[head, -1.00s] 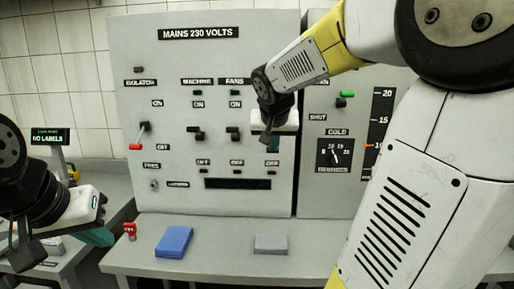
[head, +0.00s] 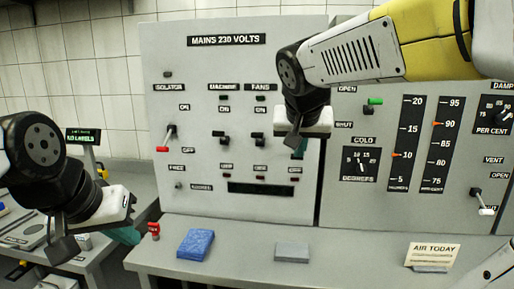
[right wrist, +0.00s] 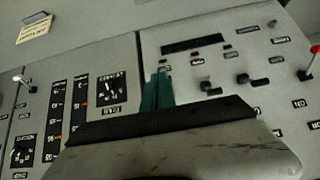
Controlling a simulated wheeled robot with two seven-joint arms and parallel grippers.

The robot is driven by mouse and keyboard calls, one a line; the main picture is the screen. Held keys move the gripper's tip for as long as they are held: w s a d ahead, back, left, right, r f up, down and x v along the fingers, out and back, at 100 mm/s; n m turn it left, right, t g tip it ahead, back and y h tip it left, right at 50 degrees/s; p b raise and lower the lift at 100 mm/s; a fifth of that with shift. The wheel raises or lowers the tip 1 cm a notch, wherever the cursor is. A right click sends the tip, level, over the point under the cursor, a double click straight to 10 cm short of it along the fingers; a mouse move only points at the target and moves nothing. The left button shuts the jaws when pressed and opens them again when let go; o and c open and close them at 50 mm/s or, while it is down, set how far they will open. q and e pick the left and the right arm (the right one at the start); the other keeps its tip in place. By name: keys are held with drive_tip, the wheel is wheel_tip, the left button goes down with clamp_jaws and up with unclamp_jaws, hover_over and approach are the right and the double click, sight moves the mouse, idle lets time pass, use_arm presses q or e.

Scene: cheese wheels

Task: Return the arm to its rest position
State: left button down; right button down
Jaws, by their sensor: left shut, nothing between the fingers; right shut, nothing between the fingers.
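My right gripper (head: 300,148) hangs in front of the control panel, between the fans switches and the cold dial. Its teal fingers are shut and empty; they also show in the right wrist view (right wrist: 158,90), pointing at the panel. I cannot tell the exact gap to the panel. My right forearm reaches in from the upper right. My left gripper (head: 124,235) is low at the left, beside the bench's left end, shut with nothing visible between its fingers. The mains panel (head: 200,75) stands upright behind the bench (head: 345,262).
The isolator lever (head: 168,140) and a lever at the right (head: 484,206) stick out. A side table (head: 80,262) is at the left.

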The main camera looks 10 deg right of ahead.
drive_tip(key=s+a+f+n+g+y, duration=0.1)
drive_tip(key=s+a+f+n+y, duration=0.35)
drive_tip(key=s+a+f, duration=0.45)
drive_tip(key=w+d+r+m+g+h, duration=0.1)
drive_tip(key=w+d+r+m, duration=0.1)
drive_tip(key=w+d+r, duration=0.5)
drive_tip(key=w+d+r+m+g+h, duration=0.15)
drive_tip(key=w+r, duration=0.25)
drive_tip(key=w, duration=0.4)
drive_tip(key=w+d+r+m+h, duration=0.1)
drive_tip(key=w+d+r, duration=0.5)
drive_tip(key=w, duration=0.2)
drive_tip(key=x, duration=0.8)
drive_tip(key=shift+a+f, duration=0.15)
drive_tip(key=shift+f, duration=0.2)
drive_tip(key=f, duration=0.1)
drive_tip(key=s+f, duration=0.1)
drive_tip(key=f, duration=0.1)
drive_tip(key=shift+a+f, duration=0.1)
drive_tip(key=shift+a, duration=0.1)
drive_tip(key=shift+s+f, duration=0.1)
drive_tip(key=shift+f, duration=0.35)
